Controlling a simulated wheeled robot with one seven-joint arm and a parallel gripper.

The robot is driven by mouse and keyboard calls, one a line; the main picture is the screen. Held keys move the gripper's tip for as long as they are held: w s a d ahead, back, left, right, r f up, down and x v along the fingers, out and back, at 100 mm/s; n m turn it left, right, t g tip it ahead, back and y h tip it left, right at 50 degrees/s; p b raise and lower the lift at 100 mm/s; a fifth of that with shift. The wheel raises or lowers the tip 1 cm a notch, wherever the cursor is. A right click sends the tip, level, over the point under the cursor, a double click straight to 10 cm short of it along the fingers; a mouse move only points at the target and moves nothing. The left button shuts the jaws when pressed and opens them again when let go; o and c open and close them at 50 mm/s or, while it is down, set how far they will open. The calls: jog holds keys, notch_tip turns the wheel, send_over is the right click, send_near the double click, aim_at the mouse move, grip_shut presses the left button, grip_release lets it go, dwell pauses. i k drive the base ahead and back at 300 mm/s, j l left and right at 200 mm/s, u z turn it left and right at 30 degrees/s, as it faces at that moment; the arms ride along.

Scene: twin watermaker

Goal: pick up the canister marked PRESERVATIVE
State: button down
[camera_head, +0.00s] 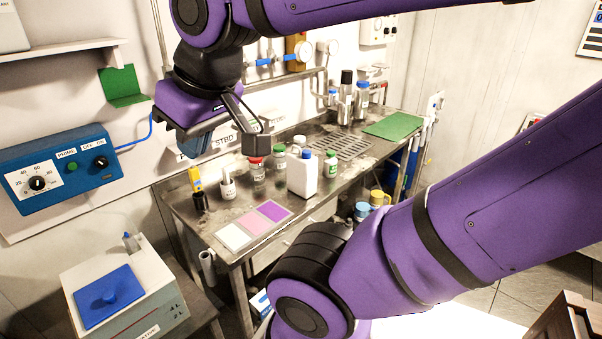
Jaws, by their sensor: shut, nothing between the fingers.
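No label reading PRESERVATIVE can be made out. My gripper (252,141) hangs over the bench, above and left of the white canister in the picture. Its fingers point down near the red-capped bottle and look shut and empty. Whether they touch that cap cannot be told.
A blue control box (60,178) is on the left wall. Pipes run behind. My arm hides the right foreground.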

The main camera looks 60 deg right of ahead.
aim_at(302, 171)
jog(key=k+z, duration=0.1)
jog(key=z, duration=1.3)
jog(key=i+j+z, duration=0.2)
jog(key=i, duration=0.25)
